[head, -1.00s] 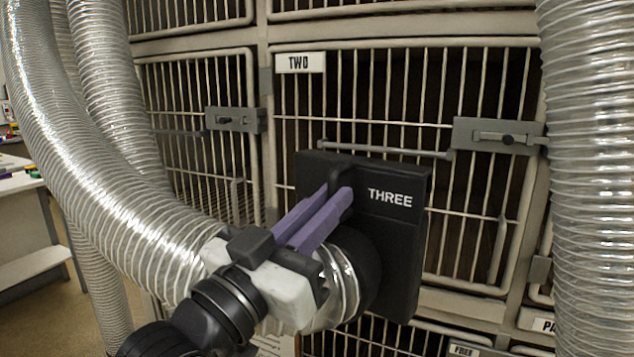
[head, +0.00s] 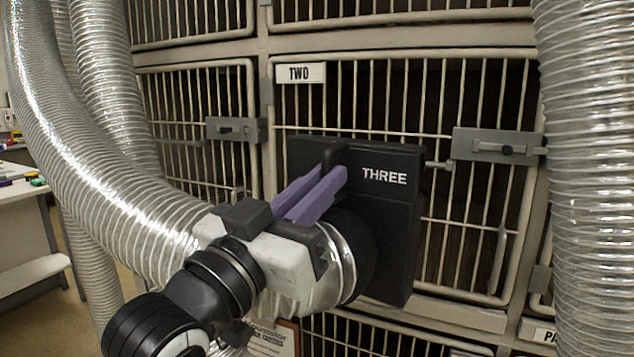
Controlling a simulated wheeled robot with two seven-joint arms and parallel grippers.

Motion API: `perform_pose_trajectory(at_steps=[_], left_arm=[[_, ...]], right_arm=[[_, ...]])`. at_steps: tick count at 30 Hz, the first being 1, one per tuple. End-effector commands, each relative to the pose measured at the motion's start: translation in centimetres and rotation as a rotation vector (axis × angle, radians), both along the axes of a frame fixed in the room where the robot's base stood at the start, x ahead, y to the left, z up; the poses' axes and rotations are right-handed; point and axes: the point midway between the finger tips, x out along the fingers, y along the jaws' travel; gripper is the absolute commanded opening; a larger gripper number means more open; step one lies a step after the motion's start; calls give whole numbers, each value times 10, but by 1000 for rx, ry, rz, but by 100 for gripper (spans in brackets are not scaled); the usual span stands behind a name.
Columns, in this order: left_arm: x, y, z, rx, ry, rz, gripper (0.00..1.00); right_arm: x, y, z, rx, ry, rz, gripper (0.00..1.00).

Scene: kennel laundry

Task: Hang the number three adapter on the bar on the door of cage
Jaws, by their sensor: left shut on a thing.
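The number three adapter (head: 395,220) is a black box marked THREE, with a clear ribbed hose joined to its round collar. My left gripper (head: 325,190), with purple fingers, is shut on the adapter's handle and holds it upright against or just before the door of the cage labelled TWO (head: 300,73). The bar (head: 438,165) on that door shows only at its right end; the adapter's top covers the rest. Whether the adapter hooks over the bar or touches it is hidden. My right gripper is not in view.
A grey latch (head: 497,145) sits right of the adapter, and another latch (head: 236,129) is on the cage door to the left. Large ribbed hoses hang at the left (head: 120,100) and the right (head: 588,180). A white table (head: 25,190) stands far left.

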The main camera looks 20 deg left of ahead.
Motion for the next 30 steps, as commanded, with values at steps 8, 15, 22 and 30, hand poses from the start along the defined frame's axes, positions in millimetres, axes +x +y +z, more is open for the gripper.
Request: perform_pose_trajectory(at_steps=[8, 15, 22, 30], left_arm=[[26, -5, 3, -2, -6, -1, 0], [49, -9, 3, -1, -5, -1, 0], [71, -13, 3, -2, -6, -1, 0], [96, -17, 4, -2, -6, -1, 0]], right_arm=[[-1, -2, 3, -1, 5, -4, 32], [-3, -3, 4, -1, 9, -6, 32], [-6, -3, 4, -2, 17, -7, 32], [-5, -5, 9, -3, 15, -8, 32]])
